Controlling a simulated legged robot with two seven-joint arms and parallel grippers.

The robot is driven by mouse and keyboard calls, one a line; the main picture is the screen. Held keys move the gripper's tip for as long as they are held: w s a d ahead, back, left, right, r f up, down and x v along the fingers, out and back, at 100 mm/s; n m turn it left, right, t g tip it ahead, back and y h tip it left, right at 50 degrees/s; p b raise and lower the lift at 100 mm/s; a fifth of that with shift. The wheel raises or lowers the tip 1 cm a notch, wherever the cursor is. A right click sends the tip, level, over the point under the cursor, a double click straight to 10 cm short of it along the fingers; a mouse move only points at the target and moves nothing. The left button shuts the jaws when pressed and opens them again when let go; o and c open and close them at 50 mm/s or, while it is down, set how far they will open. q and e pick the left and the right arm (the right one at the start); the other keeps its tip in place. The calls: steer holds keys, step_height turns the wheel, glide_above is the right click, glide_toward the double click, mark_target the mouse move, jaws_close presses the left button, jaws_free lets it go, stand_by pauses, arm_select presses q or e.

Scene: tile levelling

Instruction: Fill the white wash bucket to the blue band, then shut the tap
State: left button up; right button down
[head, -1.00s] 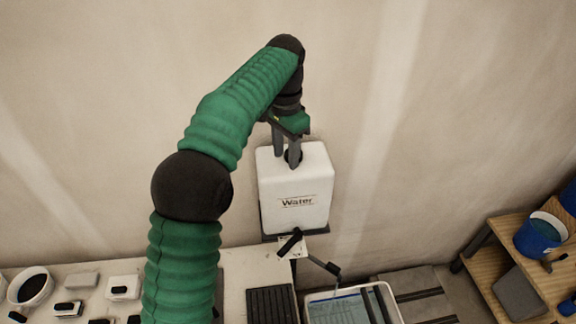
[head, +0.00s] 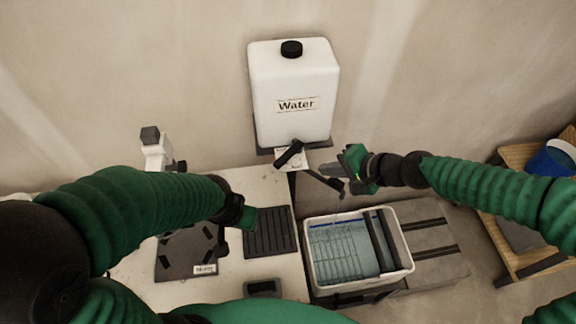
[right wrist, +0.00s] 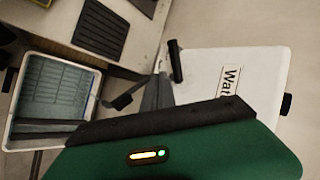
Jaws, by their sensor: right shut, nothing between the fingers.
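The white wash bucket (head: 408,262) stands below the tap and holds bluish water over a grid. A strip of its blue band (head: 323,223) shows inside the back wall; the exact water level against it is unclear. The white water tank (head: 293,85) stands above with its black cap on. The tap's black handle (head: 289,153) sits under the tank; it also shows in the right wrist view (right wrist: 175,60). My right gripper (head: 333,169) is shut and empty, just right of the tap. My left gripper (head: 225,235) is over the bench; its fingers are unclear.
A black ribbed mat (head: 269,231) and a dark plate (head: 186,252) lie on the white bench (head: 150,294). A white device (head: 155,151) stands behind my left arm. A wooden shelf (head: 520,156) with a blue bucket (head: 553,158) is at right.

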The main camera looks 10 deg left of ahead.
steer(key=p, duration=0.2)
glide_toward(287, 162)
steer(key=f, duration=0.3)
steer(key=shift+w+a+f, duration=0.15)
steer(key=shift+a+f, duration=0.1)
steer(key=shift+f, duration=0.1)
steer(key=a, duration=0.1)
steer(key=w+a+p, duration=0.1)
steer(key=a, duration=0.1)
steer(key=shift+w+a+p, duration=0.2)
steer(key=shift+a+p, duration=0.1)
steer(key=shift+w+f, duration=0.1)
steer(key=shift+f, duration=0.05)
